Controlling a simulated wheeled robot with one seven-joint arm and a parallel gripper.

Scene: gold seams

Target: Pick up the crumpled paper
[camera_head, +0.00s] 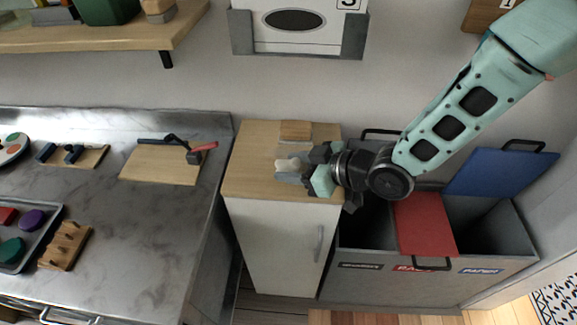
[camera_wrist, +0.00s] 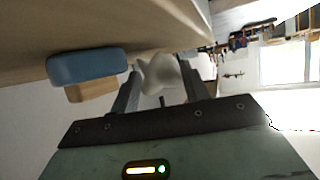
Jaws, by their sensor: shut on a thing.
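The crumpled paper (camera_wrist: 164,72) is a small white, uneven lump between the two fingers of my gripper (camera_wrist: 160,80) in the wrist view. My gripper (camera_head: 293,172) also shows in the head view over the wooden top of the white cabinet (camera_head: 250,180). It is shut on the paper (camera_head: 288,163), which shows as a pale lump at the fingertips. I cannot tell whether the paper still touches the cabinet top.
A wooden block (camera_head: 296,130) lies at the cabinet's back. A blue rounded block (camera_wrist: 88,67) is beside the fingers in the wrist view. Right of the cabinet stands a sorting bin with a red lid (camera_head: 424,222) and a raised blue lid (camera_head: 500,172). A marble counter (camera_head: 130,235) is left.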

